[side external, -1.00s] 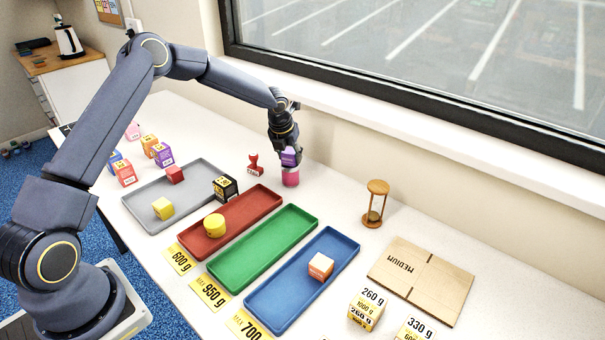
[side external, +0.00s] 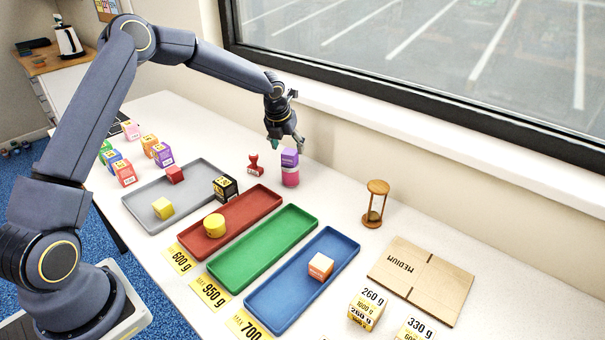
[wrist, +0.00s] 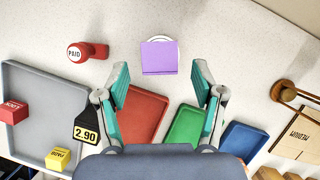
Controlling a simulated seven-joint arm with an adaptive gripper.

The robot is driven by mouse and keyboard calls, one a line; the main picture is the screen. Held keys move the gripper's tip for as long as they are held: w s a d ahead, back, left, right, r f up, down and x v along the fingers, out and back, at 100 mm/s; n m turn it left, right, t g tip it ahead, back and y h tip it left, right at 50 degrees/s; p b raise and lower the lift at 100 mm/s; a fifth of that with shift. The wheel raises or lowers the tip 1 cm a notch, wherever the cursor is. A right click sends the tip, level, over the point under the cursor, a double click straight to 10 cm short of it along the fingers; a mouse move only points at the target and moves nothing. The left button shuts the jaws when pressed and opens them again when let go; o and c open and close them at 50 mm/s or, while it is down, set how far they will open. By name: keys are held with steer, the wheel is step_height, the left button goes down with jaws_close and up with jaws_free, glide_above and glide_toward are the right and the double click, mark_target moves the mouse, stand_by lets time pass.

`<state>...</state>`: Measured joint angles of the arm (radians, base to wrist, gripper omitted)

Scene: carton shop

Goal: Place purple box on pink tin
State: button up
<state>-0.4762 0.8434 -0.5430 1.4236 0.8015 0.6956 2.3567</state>
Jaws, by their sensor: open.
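A purple box (side external: 289,158) sits on top of the pink tin (side external: 290,178) near the wall side of the table. In the wrist view the purple box (wrist: 159,57) shows from above, with a pale rim of the tin (wrist: 161,40) just showing behind it. My gripper (side external: 285,143) is above and slightly left of the box in the side view, apart from it. In the wrist view my gripper (wrist: 160,80) is open and empty, with its teal finger pads spread wide and the box beyond the fingertips.
A red PAID stamp (side external: 255,166) stands left of the tin. Grey (side external: 143,213), red (side external: 251,211), green (side external: 262,250) and blue (side external: 289,292) trays lie in front. An hourglass (side external: 375,203) and flat carton (side external: 421,280) are to the right.

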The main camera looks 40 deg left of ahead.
steer(key=s+d+r+n+y, duration=0.1)
steer(key=s+d+r+n, duration=0.2)
steer(key=s+r+n, duration=0.5)
steer(key=s+d+r+n, duration=0.3)
steer(key=s+r+n, duration=0.2)
steer(key=s+r, duration=0.5)
steer(key=s+d+n+t+h, duration=0.1)
steer(key=s+d+n, duration=0.3)
steer(key=s+n, duration=1.4)
steer(key=shift+s+d+n+h, duration=0.15)
steer(key=shift+s+n+h, duration=0.15)
steer(key=shift+s+h, duration=0.5)
